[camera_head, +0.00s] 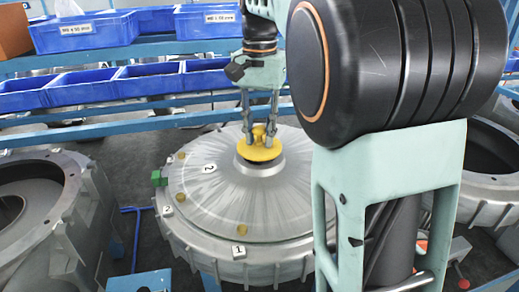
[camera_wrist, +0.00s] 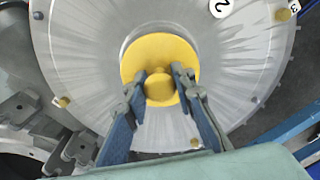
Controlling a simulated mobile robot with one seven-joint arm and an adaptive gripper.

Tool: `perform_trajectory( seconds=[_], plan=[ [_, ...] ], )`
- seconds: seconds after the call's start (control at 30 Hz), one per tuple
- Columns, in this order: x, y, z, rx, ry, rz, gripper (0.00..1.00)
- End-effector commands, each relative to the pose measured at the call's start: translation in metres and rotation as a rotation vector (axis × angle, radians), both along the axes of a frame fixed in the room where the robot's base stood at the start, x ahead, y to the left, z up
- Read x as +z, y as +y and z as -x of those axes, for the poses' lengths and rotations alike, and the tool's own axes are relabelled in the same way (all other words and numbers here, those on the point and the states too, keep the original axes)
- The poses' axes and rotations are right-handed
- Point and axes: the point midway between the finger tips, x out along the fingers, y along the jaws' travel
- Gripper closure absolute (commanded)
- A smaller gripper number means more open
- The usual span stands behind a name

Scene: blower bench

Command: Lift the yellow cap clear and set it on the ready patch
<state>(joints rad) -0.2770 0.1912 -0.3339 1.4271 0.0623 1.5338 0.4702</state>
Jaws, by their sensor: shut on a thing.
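The yellow cap (camera_head: 259,151) is a round disc with a central knob. It sits at the raised centre of the large grey blower housing (camera_head: 205,205). In the wrist view the cap (camera_wrist: 158,52) shows from above, over the round hub. My gripper (camera_head: 260,130) points down from above, and its fingers (camera_wrist: 160,87) are shut on the cap's knob from both sides. Whether the cap touches the hub beneath is hard to tell. I cannot make out a ready patch in either view.
Small yellow knobs, such as one at the front (camera_head: 242,230), and number tags (camera_head: 239,251) sit around the housing. Another grey housing (camera_head: 40,210) stands at the left and a further one (camera_head: 495,150) at the right. Blue bins (camera_head: 85,32) line the rack behind.

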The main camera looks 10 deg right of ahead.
Motion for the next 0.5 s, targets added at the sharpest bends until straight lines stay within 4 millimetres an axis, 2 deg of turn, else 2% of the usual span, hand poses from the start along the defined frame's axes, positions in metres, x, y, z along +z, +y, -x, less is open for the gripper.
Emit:
perform_trajectory(
  seconds=[0.03, 0.5],
  plan=[
    [0.006, 0.000, 0.000, 0.000, -0.001, 0.001, 1.00],
    [0.027, 0.000, 0.000, 0.000, 0.000, 0.000, 1.00]
  ],
)
